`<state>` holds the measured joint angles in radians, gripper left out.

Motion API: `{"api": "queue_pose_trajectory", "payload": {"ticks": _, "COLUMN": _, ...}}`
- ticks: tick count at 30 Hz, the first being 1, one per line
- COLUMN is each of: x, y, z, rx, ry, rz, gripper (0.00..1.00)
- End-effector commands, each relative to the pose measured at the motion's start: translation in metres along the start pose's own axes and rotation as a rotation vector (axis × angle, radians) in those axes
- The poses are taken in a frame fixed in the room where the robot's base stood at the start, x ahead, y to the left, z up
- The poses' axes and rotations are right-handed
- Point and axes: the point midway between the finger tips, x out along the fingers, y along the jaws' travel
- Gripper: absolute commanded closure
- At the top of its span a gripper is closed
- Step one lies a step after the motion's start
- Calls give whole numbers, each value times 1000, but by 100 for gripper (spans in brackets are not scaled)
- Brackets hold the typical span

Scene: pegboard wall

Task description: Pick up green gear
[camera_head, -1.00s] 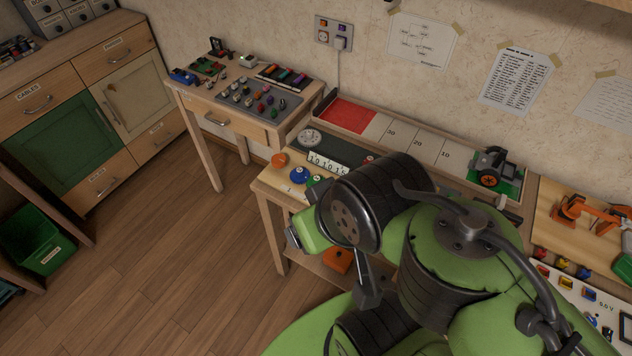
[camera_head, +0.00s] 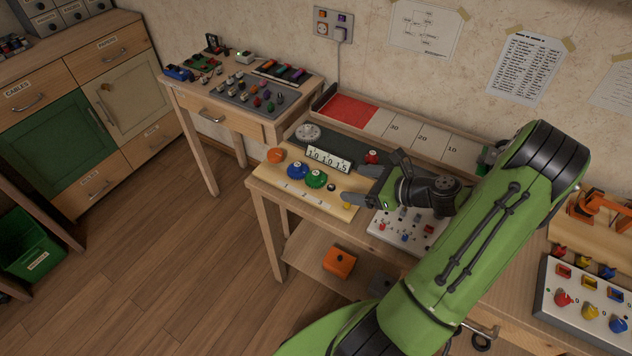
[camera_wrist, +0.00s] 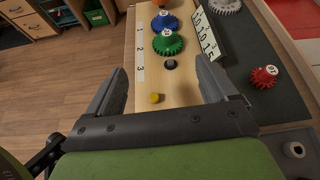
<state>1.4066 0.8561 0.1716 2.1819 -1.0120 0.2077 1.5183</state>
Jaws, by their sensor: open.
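The green gear (camera_head: 315,179) lies on the light wooden board (camera_head: 264,179) at the front of the table, right of the blue gear (camera_head: 297,170). In the wrist view the green gear (camera_wrist: 168,43) is beyond the fingertips, roughly midway between them, below the blue gear (camera_wrist: 165,22). My gripper (camera_head: 352,184) is open and empty, right of the green gear and apart from it. In the wrist view its two fingers (camera_wrist: 163,72) spread over the board. A dark peg (camera_wrist: 170,64) and a yellow peg (camera_wrist: 155,98) lie between them.
An orange gear (camera_head: 275,155) sits left of the blue one. A number plate (camera_head: 329,159) stands close behind the gears. A red gear (camera_head: 372,157) and a grey gear (camera_head: 308,132) lie on the dark mat. A switch panel (camera_head: 405,228) is under my arm.

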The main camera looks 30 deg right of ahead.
Motion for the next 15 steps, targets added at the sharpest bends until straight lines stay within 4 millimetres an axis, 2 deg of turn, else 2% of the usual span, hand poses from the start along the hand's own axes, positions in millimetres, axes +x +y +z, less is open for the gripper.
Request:
{"api": "queue_pose_trajectory", "payload": {"ticks": 1, "x": -3, "y": -5, "z": -8, "rx": 55, "ry": -28, "rz": -26, "gripper": 14}}
{"api": "queue_pose_trajectory", "payload": {"ticks": 5, "x": 3, "y": -10, "z": -10, "rx": 102, "ry": -54, "rz": -46, "gripper": 14}}
{"api": "queue_pose_trajectory", "payload": {"ticks": 15, "x": 85, "y": -13, "z": -8, "rx": 95, "ry": -48, "rz": -43, "gripper": 14}}
